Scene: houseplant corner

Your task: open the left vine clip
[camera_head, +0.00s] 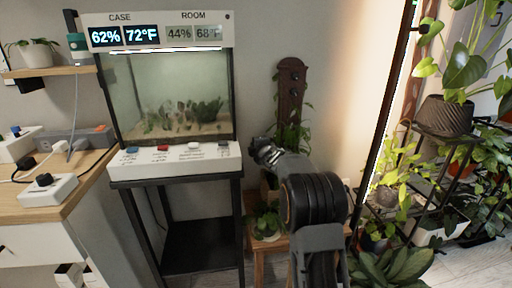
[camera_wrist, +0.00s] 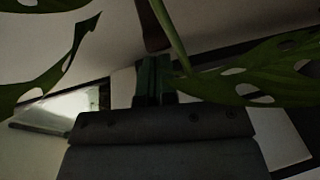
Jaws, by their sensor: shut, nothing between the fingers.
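A dark brown wooden board (camera_head: 291,90) stands upright against the wall in the head view, with small dark round fittings (camera_head: 294,77) on its upper part. I cannot tell whether these are vine clips, and no left clip can be made out. A climbing plant (camera_head: 292,137) covers the board's lower part. My gripper (camera_head: 260,148) is in front of the plant, left of its leaves. In the wrist view my gripper (camera_wrist: 153,72) is shut and empty. A green stem (camera_wrist: 170,32) rises just beyond its tips, by a dark brown upright (camera_wrist: 151,25).
Large split leaves hang close on the left (camera_wrist: 48,70) and right (camera_wrist: 265,72) in the wrist view. A glass case (camera_head: 170,95) on a black stand is left of my arm. A small potted plant (camera_head: 266,226) sits on a wooden stool below. A plant shelf (camera_head: 440,150) stands right.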

